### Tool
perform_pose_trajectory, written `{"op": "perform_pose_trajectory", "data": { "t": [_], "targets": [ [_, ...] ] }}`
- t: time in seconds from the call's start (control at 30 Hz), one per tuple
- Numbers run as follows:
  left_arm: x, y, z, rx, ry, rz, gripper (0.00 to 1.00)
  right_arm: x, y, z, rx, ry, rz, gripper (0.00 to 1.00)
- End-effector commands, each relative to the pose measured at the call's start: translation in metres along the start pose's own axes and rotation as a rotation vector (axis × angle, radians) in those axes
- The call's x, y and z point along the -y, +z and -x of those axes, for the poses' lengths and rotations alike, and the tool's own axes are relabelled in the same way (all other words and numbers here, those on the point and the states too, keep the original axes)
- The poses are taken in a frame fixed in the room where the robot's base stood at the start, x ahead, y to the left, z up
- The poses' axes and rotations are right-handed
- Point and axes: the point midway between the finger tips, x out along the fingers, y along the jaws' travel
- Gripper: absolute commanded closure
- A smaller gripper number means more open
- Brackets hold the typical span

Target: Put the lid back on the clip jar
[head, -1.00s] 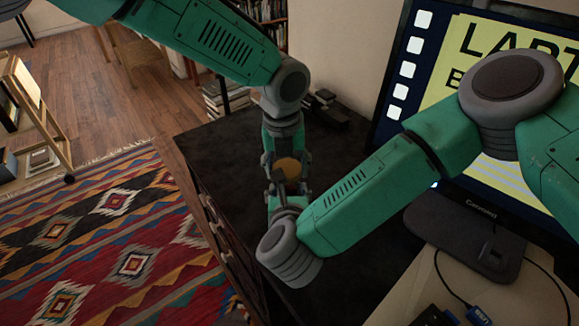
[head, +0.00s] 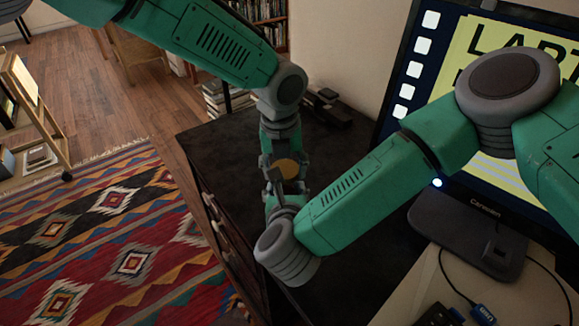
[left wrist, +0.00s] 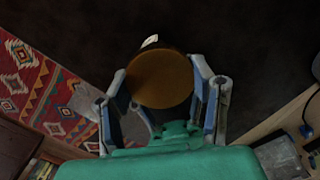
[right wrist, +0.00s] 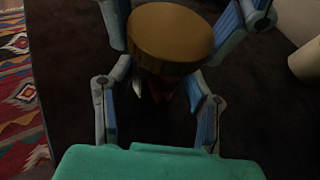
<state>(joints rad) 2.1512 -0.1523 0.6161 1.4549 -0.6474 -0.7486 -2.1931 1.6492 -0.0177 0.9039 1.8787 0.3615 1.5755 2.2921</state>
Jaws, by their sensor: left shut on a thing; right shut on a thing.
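The lid (head: 288,168) is a round brown-orange disc above the dark desk, near the middle of the head view. My left gripper (left wrist: 160,80) is shut on the lid's sides, and the lid (left wrist: 159,79) faces its camera. The clip jar (right wrist: 166,88) is dark and see-through, with something reddish inside, just under the lid (right wrist: 170,36) in the right wrist view. My right gripper (right wrist: 165,82) is shut on the jar from the near side. A white patch (left wrist: 149,41) shows past the lid's edge. Whether lid and jar touch is hidden.
The dark desk top (head: 225,150) is mostly bare around the grippers. A monitor (head: 440,110) on a dark stand and a cable (head: 455,290) are at the right. A small dark object (head: 328,105) lies at the desk's back. A patterned rug (head: 120,230) covers the floor at left.

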Motion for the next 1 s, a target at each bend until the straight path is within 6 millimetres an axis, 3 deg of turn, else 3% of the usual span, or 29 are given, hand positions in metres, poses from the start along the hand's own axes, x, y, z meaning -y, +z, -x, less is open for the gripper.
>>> {"op": "perform_pose_trajectory", "data": {
  "t": [0.23,0.5,0.6,1.0],
  "targets": [
    [0.0046,-0.0017,-0.0017,-0.005,-0.007,-0.114,0.73,0.0048,-0.0007,-0.0002,-0.001,0.002,-0.005,1.00],
    [0.0019,-0.0068,-0.0016,-0.015,-0.059,-0.676,0.72,0.0045,-0.0005,-0.0009,-0.001,-0.001,-0.004,1.00],
    [0.0001,-0.0082,-0.0016,-0.019,-0.069,-0.814,0.72,0.0044,-0.0004,-0.0013,-0.001,-0.003,-0.004,1.00],
    [0.0005,-0.0100,-0.0019,-0.024,-0.073,-0.898,0.72,0.0076,0.0003,-0.0028,0.001,-0.009,-0.005,1.00]
  ]
}}
